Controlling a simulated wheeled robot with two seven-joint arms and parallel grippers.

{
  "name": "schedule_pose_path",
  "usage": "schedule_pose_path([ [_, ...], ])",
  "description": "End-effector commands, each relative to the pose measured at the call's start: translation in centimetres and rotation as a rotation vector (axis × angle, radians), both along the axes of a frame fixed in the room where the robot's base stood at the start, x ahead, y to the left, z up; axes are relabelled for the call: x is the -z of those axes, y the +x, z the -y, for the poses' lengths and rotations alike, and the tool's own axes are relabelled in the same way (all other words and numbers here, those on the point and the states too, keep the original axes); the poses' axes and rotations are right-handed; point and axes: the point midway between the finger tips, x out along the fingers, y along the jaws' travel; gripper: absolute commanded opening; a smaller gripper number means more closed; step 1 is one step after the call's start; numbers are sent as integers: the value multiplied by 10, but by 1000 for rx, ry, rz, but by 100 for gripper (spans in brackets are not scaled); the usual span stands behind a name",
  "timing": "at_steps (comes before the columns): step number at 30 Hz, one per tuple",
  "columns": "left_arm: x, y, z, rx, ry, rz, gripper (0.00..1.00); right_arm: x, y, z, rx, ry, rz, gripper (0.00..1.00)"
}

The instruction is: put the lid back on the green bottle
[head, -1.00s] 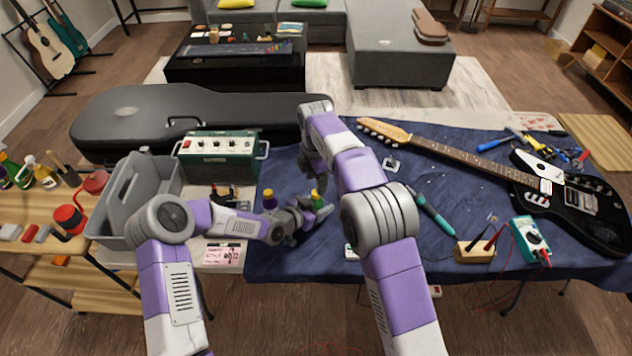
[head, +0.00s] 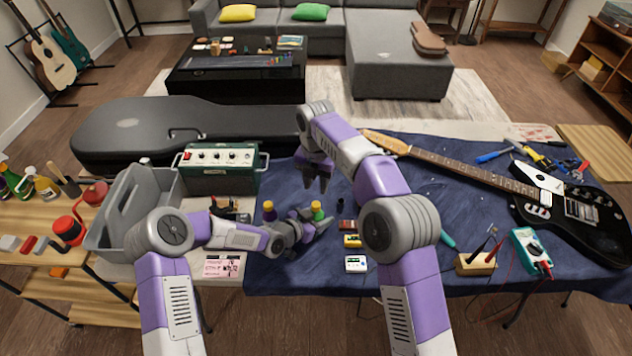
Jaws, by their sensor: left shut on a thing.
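The green bottle (head: 318,215) stands in the fingers of my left gripper (head: 313,228), which is shut on it low above the blue cloth. The bottle's top is yellow; at this size I cannot tell whether that is its lid. My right gripper (head: 317,184) hangs behind and above the bottle, fingers pointing down, open, with nothing seen between them. A small black piece (head: 340,201) stands on the cloth right of the bottle; I cannot tell what it is.
The blue cloth (head: 460,215) covers the table. Small pedals (head: 355,263) lie right of my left gripper. A green amplifier (head: 220,170), grey tote (head: 170,190) and guitar case (head: 190,125) are at the left. A black guitar (head: 575,215), a multimeter (head: 530,250) and a wooden block (head: 476,264) are at the right.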

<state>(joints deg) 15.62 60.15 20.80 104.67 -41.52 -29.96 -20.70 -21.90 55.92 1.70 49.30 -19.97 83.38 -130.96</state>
Motion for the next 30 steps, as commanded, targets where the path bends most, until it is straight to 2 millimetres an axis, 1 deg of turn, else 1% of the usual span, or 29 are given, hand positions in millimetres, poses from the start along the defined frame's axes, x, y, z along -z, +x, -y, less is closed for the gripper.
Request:
schedule_pose_path([
  [5,0,0,0,0,-1,1,0,0,0,0,2,0,0,38],
  [8,0,0,0,0,-1,1,0,5,0,0,2,-1,-1,38],
  [11,0,0,0,0,-1,1,0,15,0,0,3,-1,-3,38],
  [18,0,0,0,0,-1,1,0,53,-1,0,4,0,-2,38],
  [21,0,0,0,0,-1,1,0,66,0,0,4,0,-2,38],
  [25,0,0,0,0,-1,1,0,77,0,0,4,0,-1,38],
  [30,0,0,0,0,-1,1,0,81,0,0,5,1,0,38],
])
